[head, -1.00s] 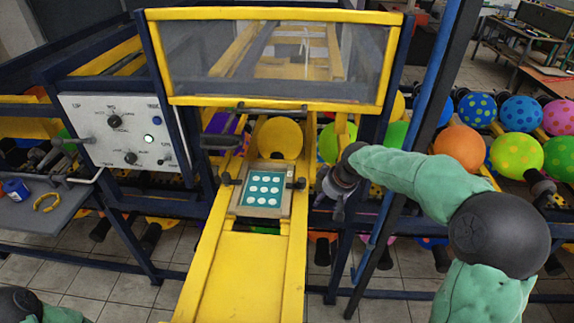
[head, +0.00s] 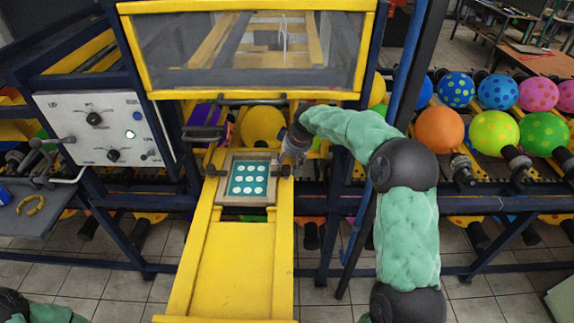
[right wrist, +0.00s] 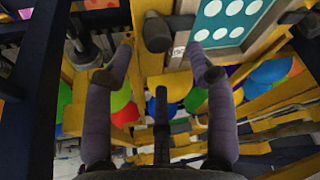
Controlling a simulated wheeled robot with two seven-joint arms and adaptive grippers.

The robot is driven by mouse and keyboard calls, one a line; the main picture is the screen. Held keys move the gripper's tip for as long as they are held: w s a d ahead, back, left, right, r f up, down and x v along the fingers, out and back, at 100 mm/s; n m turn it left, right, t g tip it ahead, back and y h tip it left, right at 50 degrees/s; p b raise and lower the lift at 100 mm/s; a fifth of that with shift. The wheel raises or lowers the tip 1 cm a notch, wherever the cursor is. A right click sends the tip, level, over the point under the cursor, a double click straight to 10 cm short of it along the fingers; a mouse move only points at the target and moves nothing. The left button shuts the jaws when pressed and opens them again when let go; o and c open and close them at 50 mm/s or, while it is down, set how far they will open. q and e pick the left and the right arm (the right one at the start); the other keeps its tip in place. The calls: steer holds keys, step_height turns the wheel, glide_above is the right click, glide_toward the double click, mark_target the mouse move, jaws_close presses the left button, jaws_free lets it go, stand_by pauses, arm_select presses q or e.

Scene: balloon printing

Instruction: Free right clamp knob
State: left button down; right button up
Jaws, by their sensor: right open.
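The right clamp knob (head: 286,171) is a small dark knob at the right edge of the printing frame (head: 225,199), which holds a teal plate with white dots (head: 248,179). In the right wrist view the dark knob (right wrist: 157,33) shows at the top, just beyond the gap between my fingertips. My right gripper (head: 296,148) is just behind and above the knob in the head view. It is open (right wrist: 161,65), with nothing seen between its fingers; contact with the knob cannot be told. My left gripper is out of view.
The left clamp knob (head: 211,171) sits across the frame. A yellow balloon (head: 263,127) is behind it. A clear yellow-edged guard (head: 250,50) stands above. A dark blue post (head: 372,130) is close to my right arm. The yellow bed (head: 236,265) in front is bare.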

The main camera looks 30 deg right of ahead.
mark_target(287, 167)
steer(key=x, duration=0.5)
steer(key=shift+s, duration=0.2)
steer(key=c, duration=1.1)
